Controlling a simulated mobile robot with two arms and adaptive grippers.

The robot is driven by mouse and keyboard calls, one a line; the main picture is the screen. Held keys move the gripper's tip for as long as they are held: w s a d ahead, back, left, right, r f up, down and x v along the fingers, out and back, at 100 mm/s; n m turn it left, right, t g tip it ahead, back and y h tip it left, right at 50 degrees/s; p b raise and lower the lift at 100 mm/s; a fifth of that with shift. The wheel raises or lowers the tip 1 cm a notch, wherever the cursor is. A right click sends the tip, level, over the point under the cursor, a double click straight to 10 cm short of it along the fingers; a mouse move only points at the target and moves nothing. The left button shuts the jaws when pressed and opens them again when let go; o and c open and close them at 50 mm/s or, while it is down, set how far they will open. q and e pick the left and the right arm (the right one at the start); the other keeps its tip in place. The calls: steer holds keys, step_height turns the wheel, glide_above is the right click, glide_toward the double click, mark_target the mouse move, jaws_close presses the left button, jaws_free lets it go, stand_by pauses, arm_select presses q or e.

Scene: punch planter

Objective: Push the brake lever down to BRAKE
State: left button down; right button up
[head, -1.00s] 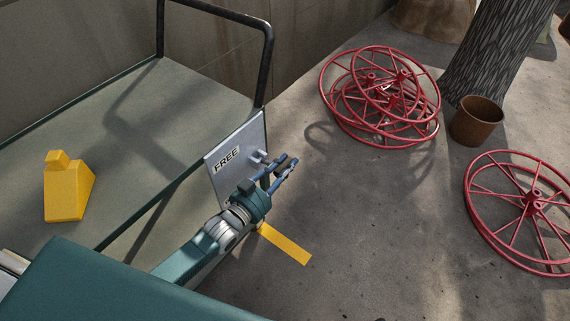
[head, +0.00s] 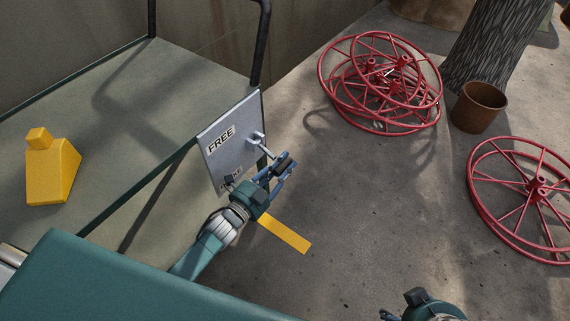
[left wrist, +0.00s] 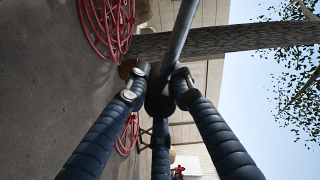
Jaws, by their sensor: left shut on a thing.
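The brake lever is a grey rod (head: 262,147) on a bracket on the pale plate (head: 214,166), slanting down and right to my left gripper. FREE (head: 221,140) is printed on the plate's upper part; a lower label (head: 230,173), partly hidden by my left wrist, is hard to read. My left gripper (head: 284,167) is shut on the lever's end. In the left wrist view the rod (left wrist: 183,38) runs down to a dark knob (left wrist: 160,98) between the blue fingers. My right gripper (head: 390,315) shows only in part at the bottom edge; its jaws are unclear.
The plate stands at the edge of a flat cart (head: 165,92) with a black rail (head: 262,45). A yellow wedge block (head: 52,172) sits on the cart. A yellow strip (head: 284,234) lies on the ground. Red wheels (head: 538,187) and a brown pot (head: 479,107) are right.

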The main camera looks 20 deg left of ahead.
arm_select(q)
steer(key=shift+a+f+m+b, duration=0.2)
steer(key=shift+f+m+b, duration=0.1)
steer(key=shift+f+m, duration=0.3)
steer(key=c, duration=1.5)
jaws_free()
steer(key=v, duration=1.2)
steer(key=shift+r, duration=0.1)
